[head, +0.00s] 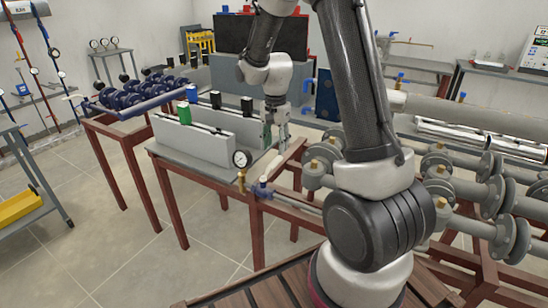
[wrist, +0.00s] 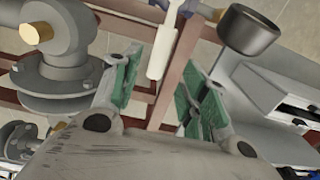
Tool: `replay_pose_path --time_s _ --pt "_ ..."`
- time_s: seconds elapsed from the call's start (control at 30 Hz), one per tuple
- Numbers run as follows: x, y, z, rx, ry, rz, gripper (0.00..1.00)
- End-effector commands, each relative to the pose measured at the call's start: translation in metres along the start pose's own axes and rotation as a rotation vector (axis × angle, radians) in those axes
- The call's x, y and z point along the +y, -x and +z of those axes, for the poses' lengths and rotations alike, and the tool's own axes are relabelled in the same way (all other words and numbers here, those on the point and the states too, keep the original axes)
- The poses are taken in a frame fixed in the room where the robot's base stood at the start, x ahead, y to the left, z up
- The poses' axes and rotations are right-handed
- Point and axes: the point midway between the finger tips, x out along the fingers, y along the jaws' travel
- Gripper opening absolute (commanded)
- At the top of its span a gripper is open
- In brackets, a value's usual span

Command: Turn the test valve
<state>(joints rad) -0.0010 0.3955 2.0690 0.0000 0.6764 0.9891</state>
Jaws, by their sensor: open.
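The test valve appears to be the small blue-bodied valve (head: 260,190) with a white lever, on the pipe beside the round gauge at the front of the bench. In the wrist view its white lever (wrist: 160,52) points down toward the gap between my fingers. My gripper (head: 276,140) is above and behind the valve in the head view, pointing down. My gripper also shows in the wrist view (wrist: 168,82), with green-padded fingers apart and nothing held. The lever's end lies just beyond the fingertips. Blue parts of the valve are cut off at the top edge.
The pressure gauge (head: 241,159) stands left of the valve and shows as a dark cup in the wrist view (wrist: 248,32). A grey flanged pipe fitting (wrist: 70,60) is close on the left there. The grey plate unit (head: 195,138) stands on the red-framed bench.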

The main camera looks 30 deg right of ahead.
Motion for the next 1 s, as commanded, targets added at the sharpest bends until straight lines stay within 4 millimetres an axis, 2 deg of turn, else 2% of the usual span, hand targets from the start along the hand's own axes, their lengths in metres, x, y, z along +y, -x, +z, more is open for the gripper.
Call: replay_pose_path --time_s 0.1,0.3,0.43,0.67,0.9,1.0 --pt "0.001 -0.022 0.001 -0.003 0.001 0.004 0.44" --pt "0.001 -0.049 0.001 -0.002 0.002 0.002 0.44" --pt "0.001 -0.056 0.0 -0.001 0.002 0.002 0.44" --pt "0.0 -0.056 0.0 -0.001 0.003 0.001 0.44" --pt "0.0 -0.056 0.0 0.0 0.003 0.001 0.02" --pt "0.0 -0.056 0.0 0.0 0.003 0.001 0.0"
